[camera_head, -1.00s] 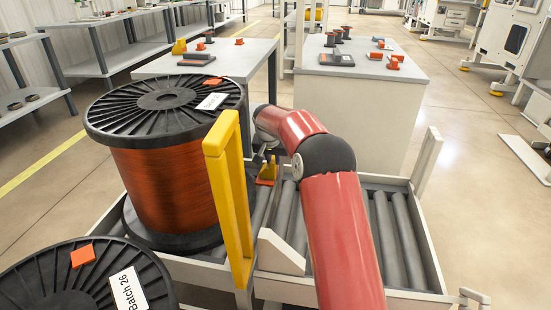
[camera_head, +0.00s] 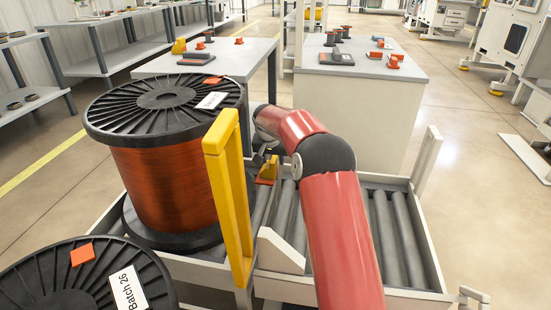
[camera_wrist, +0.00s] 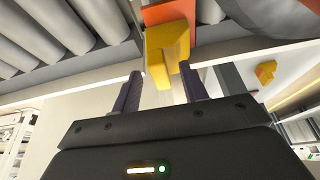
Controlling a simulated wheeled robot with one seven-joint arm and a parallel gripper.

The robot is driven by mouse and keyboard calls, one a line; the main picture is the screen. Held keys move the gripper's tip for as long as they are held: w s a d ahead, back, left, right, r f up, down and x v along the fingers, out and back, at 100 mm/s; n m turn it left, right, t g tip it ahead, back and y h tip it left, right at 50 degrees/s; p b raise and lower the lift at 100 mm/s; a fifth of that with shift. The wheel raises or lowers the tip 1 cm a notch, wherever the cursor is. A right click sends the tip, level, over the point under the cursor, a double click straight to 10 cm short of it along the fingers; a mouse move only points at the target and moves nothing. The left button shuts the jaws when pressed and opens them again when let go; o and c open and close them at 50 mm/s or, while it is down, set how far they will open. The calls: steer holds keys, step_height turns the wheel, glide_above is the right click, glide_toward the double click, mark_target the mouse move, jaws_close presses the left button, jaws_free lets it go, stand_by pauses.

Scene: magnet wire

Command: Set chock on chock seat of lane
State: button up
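The yellow chock (camera_head: 267,169) is at the orange seat (camera_head: 264,182) on the roller lane (camera_head: 285,207), just right of the big copper-wire spool (camera_head: 165,185). In the wrist view the chock (camera_wrist: 167,45) lies against the orange seat (camera_wrist: 168,12), so they look in contact; how fully it is seated I cannot tell. My gripper (camera_wrist: 161,90) is open, its two dark fingers apart near the chock's narrow end. A gap shows between the left finger and the chock; the right finger overlaps close to its tip. In the head view my arm partly hides the gripper.
A yellow upright frame (camera_head: 229,200) stands close left of my arm. A second spool (camera_head: 75,280) is at front left. Tables with small parts (camera_head: 235,60) (camera_head: 370,68) stand behind. Another yellow piece shows in the wrist view (camera_wrist: 265,72). Floor at the right is open.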

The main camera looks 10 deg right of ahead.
step_height(320, 180, up, 15)
steer(key=s+p, duration=0.2)
steer(key=p, duration=0.5)
steer(key=shift+s+a+p, duration=0.15)
steer(key=shift+s+p, duration=0.1)
steer(key=shift+p, duration=0.15)
stand_by(0.5)
